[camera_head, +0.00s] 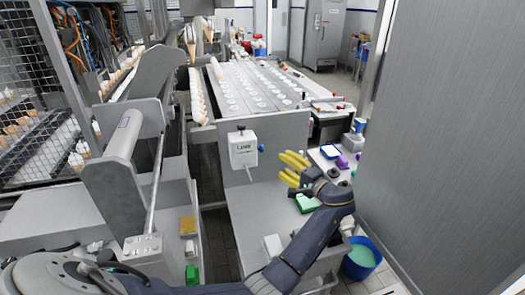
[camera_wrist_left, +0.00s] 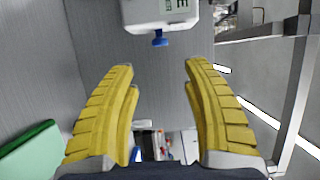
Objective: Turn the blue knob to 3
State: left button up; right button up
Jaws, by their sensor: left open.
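The blue knob (camera_head: 261,147) sticks out from the side of a white box (camera_head: 243,152) mounted on a grey metal panel. In the left wrist view the knob (camera_wrist_left: 159,39) shows at the lower edge of the white box (camera_wrist_left: 160,12), ahead of and between the fingertips. My left gripper (camera_head: 284,167), with yellow ribbed fingers, is open and empty, to the right of the knob and apart from it. Its fingers (camera_wrist_left: 158,66) are spread wide in the wrist view. The knob's number marks cannot be read. My right gripper is not in view.
A green item (camera_head: 306,204) lies on the metal surface below my left gripper. A blue bucket (camera_head: 361,258) stands on the floor at right, beside a large grey wall panel (camera_head: 440,150). A conveyor with rows of white discs (camera_head: 262,85) runs behind the box.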

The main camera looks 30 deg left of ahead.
aim_at(259, 149)
pick_arm(q)
jog(key=x, duration=1.2)
jog(key=shift+w+a, duration=0.1)
jog(key=shift+a, duration=0.15)
jog(key=shift+c, duration=0.3)
grip_shut()
